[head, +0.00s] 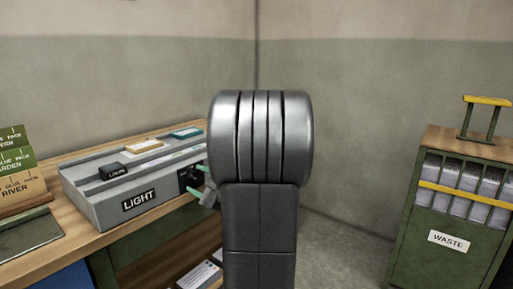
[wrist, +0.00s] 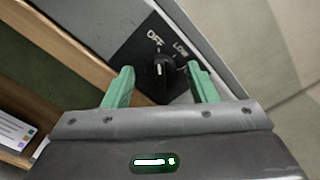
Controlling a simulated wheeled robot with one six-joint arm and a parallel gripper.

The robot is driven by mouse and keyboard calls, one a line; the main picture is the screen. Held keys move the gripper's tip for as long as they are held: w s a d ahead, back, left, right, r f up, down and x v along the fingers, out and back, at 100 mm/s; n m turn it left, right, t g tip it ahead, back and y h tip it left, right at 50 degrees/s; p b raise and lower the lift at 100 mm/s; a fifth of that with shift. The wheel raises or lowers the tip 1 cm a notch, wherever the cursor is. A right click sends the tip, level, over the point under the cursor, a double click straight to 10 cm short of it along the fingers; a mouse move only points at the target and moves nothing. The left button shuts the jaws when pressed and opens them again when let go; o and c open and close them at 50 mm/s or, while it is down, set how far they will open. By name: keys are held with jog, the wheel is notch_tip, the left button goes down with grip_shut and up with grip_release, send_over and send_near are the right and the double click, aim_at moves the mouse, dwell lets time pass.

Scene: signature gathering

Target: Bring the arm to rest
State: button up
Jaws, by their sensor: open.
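My gripper (wrist: 159,88) is open, with its two green fingers apart in the wrist view. A black rotary knob (wrist: 161,69) with a white mark shows between and beyond the fingertips, on a dark plate (wrist: 136,51) labelled OFF and LOW. Whether the fingers touch the knob I cannot tell. In the head view my arm stands upright in the middle and hides most of the gripper. The green fingertips show at its left edge, beside the end of the grey box (head: 110,213) labelled LIGHT.
The box sits on a wooden bench (head: 75,241). Coloured cards (head: 18,181) stand at the left. Papers (head: 203,274) lie on a lower shelf. A green WASTE cabinet (head: 425,262) stands at the right. Bare floor (head: 340,245) shows between bench and cabinet.

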jog(key=p+v, duration=0.2)
jog(key=v, duration=1.2)
jog(key=b+x, duration=0.2)
jog(key=x, duration=1.2)
jog(key=shift+a+f, duration=0.1)
jog(key=shift+r+m+p, duration=0.3)
jog(key=shift+r+p, duration=0.05)
jog(key=shift+p, duration=0.3)
jog(key=shift+m+p, duration=0.3)
jog(key=shift+p, duration=0.15)
jog(key=m+p, duration=0.3)
jog(key=p, duration=0.2)
jog(key=shift+m+p, duration=0.4)
jog(key=m+p, duration=0.6)
jog(key=p, duration=0.2)
jog(key=m+p, duration=0.6)
jog(key=p, duration=0.2)
jog(key=shift+w+d, duration=0.15)
jog(key=shift+d, duration=0.05)
jog(key=shift+f+m+p, duration=0.2)
jog(key=shift+m+p, duration=0.7)
jog(key=shift+p, duration=0.15)
